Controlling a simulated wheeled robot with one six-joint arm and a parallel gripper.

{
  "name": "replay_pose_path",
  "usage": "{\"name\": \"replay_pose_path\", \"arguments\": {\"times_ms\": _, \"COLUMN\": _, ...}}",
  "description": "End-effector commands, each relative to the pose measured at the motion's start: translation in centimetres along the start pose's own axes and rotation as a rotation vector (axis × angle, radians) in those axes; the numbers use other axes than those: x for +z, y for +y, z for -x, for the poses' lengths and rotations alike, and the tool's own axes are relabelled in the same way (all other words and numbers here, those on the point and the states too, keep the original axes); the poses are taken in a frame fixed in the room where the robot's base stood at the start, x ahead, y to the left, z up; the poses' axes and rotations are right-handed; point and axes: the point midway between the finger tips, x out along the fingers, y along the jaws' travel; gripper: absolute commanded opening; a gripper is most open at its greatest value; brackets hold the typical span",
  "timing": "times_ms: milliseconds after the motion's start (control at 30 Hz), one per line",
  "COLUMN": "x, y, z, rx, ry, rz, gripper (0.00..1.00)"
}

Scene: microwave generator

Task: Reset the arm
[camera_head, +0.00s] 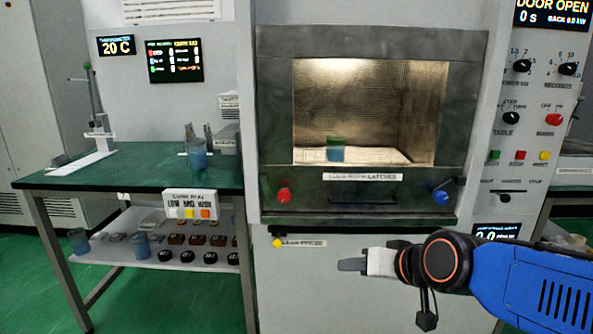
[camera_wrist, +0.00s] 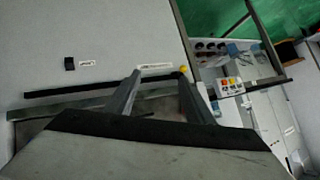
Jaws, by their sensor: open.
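My gripper (camera_head: 352,265) is in front of the lower panel of the microwave generator, below its chamber, and points left in the head view. In the wrist view its two fingers (camera_wrist: 160,75) stand apart with nothing visible between them. My blue arm reaches in from the lower right. The microwave generator (camera_head: 270,110) has a lit chamber, and its display (camera_head: 552,12) reads "DOOR OPEN". A beaker with blue and green colouring (camera_head: 335,148) stands upright on a pale plate (camera_head: 375,156) inside the chamber.
A red latch knob (camera_head: 283,194) and a blue one (camera_head: 440,196) stick out below the chamber. A yellow button (camera_head: 277,243) is on the lower panel. A green-topped table (camera_head: 110,172) at left holds bottles (camera_head: 196,155); its lower shelf (camera_head: 170,258) holds several small items.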

Motion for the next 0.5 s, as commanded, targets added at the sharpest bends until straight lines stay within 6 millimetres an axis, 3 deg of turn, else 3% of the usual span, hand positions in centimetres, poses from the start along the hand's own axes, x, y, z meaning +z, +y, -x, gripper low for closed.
{"name": "replay_pose_path", "arguments": {"times_ms": 300, "x": 8.1, "y": 9.5, "z": 7.5, "rx": 0.244, "ry": -0.267, "rz": 0.068, "gripper": 0.48}}
{"name": "replay_pose_path", "arguments": {"times_ms": 500, "x": 11.7, "y": 12.7, "z": 11.2, "rx": 0.354, "ry": -0.385, "rz": 0.066, "gripper": 0.48}}
